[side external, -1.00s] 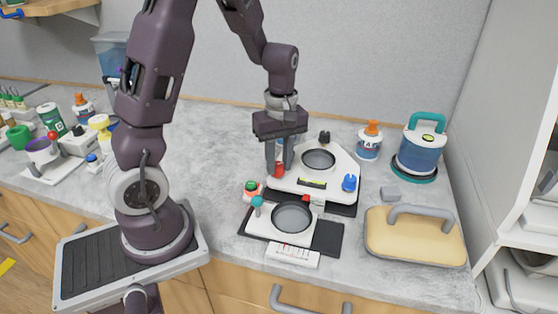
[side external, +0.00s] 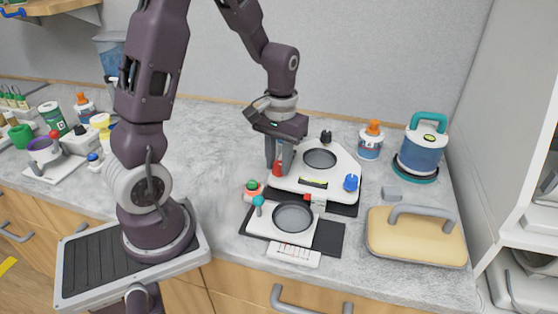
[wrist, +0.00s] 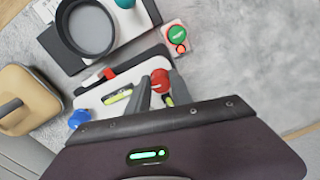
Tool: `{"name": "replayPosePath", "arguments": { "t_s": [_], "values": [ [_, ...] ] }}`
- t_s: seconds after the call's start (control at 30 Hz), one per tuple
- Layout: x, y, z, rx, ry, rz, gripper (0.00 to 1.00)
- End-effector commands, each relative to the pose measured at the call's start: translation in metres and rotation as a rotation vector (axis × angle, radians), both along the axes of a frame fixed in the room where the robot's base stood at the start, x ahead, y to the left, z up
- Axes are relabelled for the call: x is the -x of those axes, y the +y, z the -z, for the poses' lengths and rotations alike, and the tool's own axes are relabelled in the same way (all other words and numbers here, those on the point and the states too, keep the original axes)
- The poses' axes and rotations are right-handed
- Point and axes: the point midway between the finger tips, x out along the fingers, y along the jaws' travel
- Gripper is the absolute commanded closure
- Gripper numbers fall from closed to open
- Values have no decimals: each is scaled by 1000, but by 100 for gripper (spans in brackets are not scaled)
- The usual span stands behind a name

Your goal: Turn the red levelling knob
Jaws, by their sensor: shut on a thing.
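The red levelling knob (side external: 278,169) sits at the left corner of the white levelling plate (side external: 335,190). My gripper (side external: 278,165) points down over that corner, with its fingers on either side of the knob and shut on it. In the wrist view the red knob (wrist: 160,82) shows beside one of my grey fingers, and part of it is hidden by my gripper. The blue knob (side external: 350,183) is at the plate's right corner and a black knob (side external: 326,137) is at the back. A yellow-green bubble level (side external: 313,183) lies on the plate.
A second white unit with a dark round dish (side external: 293,217) stands in front on a black mat. A green-and-red button box (side external: 253,189) is close by on the left. A tan block with grey handle (side external: 415,240) is at right.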

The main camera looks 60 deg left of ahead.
Motion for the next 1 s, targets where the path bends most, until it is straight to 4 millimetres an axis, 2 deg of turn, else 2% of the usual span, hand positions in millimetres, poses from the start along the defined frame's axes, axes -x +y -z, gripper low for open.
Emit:
{"name": "replayPosePath", "arguments": {
  "t_s": [0.5, 1.0],
  "values": [
    [3, 2, 0, 0, 6, 432, 100],
    [3, 3, 1, 1, 8, 610, 100]
  ]
}}
